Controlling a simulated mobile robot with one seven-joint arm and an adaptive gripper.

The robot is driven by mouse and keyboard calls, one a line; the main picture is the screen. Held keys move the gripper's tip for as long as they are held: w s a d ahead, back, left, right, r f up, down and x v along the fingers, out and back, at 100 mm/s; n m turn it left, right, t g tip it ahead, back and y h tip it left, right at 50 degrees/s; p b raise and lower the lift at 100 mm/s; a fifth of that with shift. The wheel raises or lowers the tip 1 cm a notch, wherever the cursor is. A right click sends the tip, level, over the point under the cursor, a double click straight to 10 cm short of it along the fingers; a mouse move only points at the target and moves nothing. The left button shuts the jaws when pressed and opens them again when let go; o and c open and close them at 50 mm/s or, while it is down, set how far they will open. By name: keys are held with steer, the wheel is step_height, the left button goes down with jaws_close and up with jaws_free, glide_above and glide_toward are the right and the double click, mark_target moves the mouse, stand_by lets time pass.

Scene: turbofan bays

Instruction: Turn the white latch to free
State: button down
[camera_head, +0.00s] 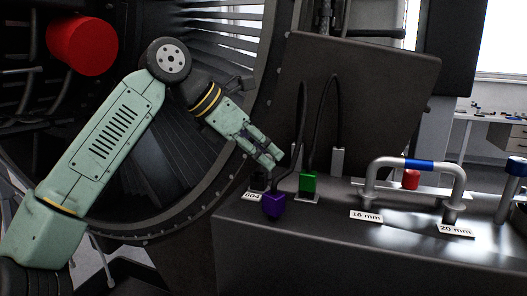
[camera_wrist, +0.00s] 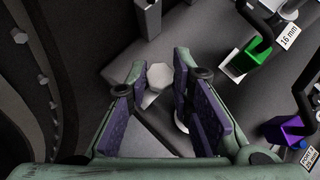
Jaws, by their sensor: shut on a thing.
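The white latch (camera_wrist: 160,75) shows in the wrist view as a pale, many-sided head between my fingers, with a narrow pale part below it. My gripper (camera_wrist: 157,82) has purple pads on both sides of the latch and is shut on it. In the head view my gripper (camera_head: 277,161) points down and right at the left end of the dark bench, beside the black panel. The latch cannot be made out there, and its turn angle is unclear.
A bent pipe with a blue band (camera_head: 419,163) stands farther right. The round engine casing (camera_head: 225,205) is close on the left.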

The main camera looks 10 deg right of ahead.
steer(key=c, duration=1.4)
jaws_free()
steer(key=v, duration=1.2)
steer(key=shift+s+f, duration=0.1)
